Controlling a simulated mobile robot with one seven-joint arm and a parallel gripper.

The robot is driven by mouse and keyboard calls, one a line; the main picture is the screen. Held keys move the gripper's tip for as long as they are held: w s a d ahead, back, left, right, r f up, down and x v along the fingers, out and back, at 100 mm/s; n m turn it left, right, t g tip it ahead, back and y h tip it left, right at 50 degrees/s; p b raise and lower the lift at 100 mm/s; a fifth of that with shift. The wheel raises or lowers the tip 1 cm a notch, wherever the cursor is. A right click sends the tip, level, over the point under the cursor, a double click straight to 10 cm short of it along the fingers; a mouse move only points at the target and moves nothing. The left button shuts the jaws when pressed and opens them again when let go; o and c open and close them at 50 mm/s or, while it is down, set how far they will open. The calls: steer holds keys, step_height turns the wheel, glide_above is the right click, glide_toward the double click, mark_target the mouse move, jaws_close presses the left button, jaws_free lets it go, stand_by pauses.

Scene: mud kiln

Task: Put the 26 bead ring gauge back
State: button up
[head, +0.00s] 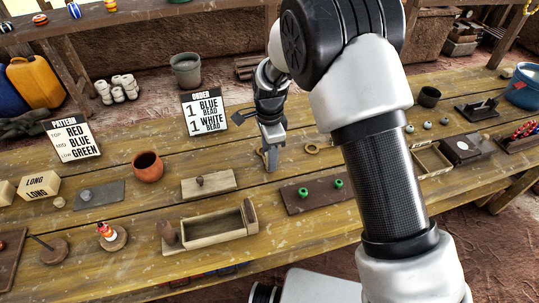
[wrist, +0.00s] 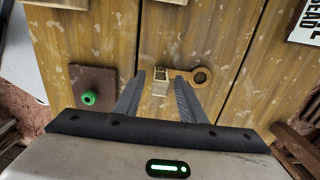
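My gripper (wrist: 160,74) points down at the wooden bench, its two fingers apart. In the wrist view, a small pale tan block (wrist: 160,86) with a dark opening lies between the fingers, with no clear contact. A brass-coloured ring gauge (wrist: 201,76) lies just right of the right fingertip, its short handle reaching toward the block; I cannot tell if they are joined. In the head view my gripper (head: 269,152) hides most of this spot. No number is readable on either, so I cannot tell which is the 26 bead gauge.
A dark board with green beads (head: 311,190) lies near right of my gripper. The order sign (head: 204,112) stands behind left. My arm hides part of the bench.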

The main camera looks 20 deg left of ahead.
step_height(320, 180, up, 12)
steer(key=shift+r+p, duration=0.15)
steer(key=shift+p, duration=0.3)
steer(key=shift+d+r, duration=0.1)
steer(key=s+d+r+n+t+y, duration=0.1)
steer(key=s+d+r+n, duration=0.1)
steer(key=d+r, duration=0.55)
steer(key=s+d+r+n+t, duration=0.1)
steer(key=s+d+r+n, duration=0.15)
steer(key=d+r, duration=0.5)
steer(key=s+d+r+n+t+h, duration=0.1)
steer(key=s+d+n, duration=0.6)
steer(key=s+d, duration=0.7)
steer(key=s+r+t, duration=0.1)
steer(key=s+t, duration=0.1)
steer(key=shift+s+d+t, duration=0.2)
steer(key=shift+s+t, duration=0.1)
steer(key=shift+s, duration=0.05)
